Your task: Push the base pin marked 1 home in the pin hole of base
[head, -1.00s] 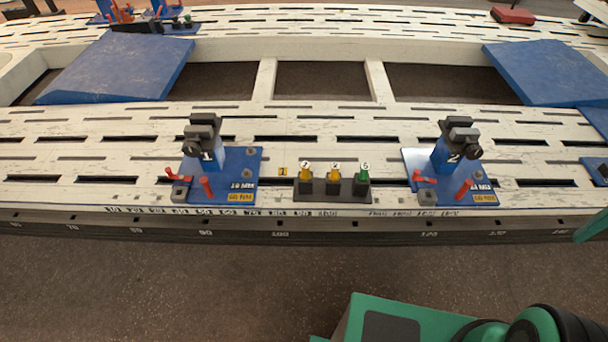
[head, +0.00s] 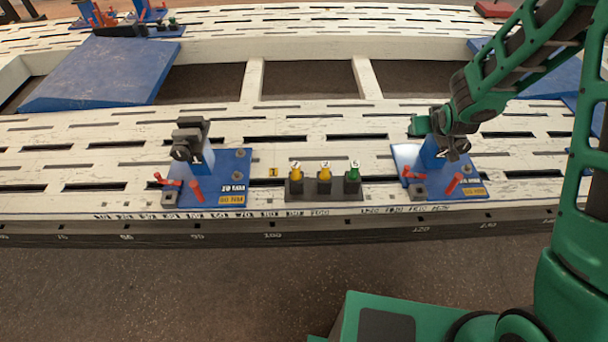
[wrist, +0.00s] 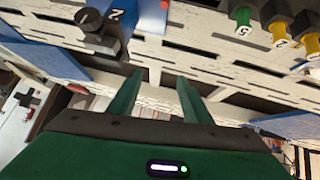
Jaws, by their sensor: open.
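The pins stand in a dark holder (head: 324,190) at mid-bench: a yellow pin (head: 296,175) on the left, a yellow pin marked 2 (head: 325,174) and a green pin marked 5 (head: 354,174). The left yellow pin's mark is too small to read surely. Left of the holder is a blue base (head: 232,165) whose tower is marked 1; right of it is another blue base (head: 402,155). My gripper (head: 420,126) is over the right base, partly covering its tower. In the wrist view my gripper (wrist: 158,80) is open with nothing between its fingers. The pin hole cannot be made out.
Red levers (head: 196,190) stand up from the bases. Blue slabs (head: 98,72) lie across the bench openings at left and right. The bench top (head: 330,145) is slotted and bare behind the holder. The wrist view shows tower 2 (wrist: 112,18) close by.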

